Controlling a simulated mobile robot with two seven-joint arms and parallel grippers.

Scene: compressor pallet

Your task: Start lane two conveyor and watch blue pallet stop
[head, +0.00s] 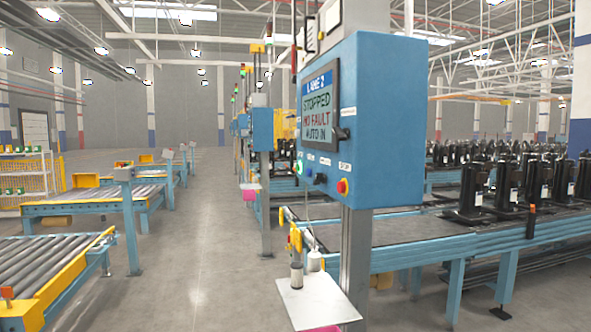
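A blue control box (385,125) stands on a grey post, right of the middle. Its screen (320,106) reads "LANE 2", "STOPPED", "NO FAULT" and "AUTO IN". Behind the box, a blue-framed conveyor (415,230) runs to the right and carries several black compressors (538,180). I cannot make out a separate blue pallet under them. Neither of my grippers is in view.
A small white shelf (318,300) with bottles juts out below the box. Blue roller conveyors with yellow ends (60,275) stand at the left. A wire rack (27,175) stands at far left. The grey floor aisle (205,240) between is clear.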

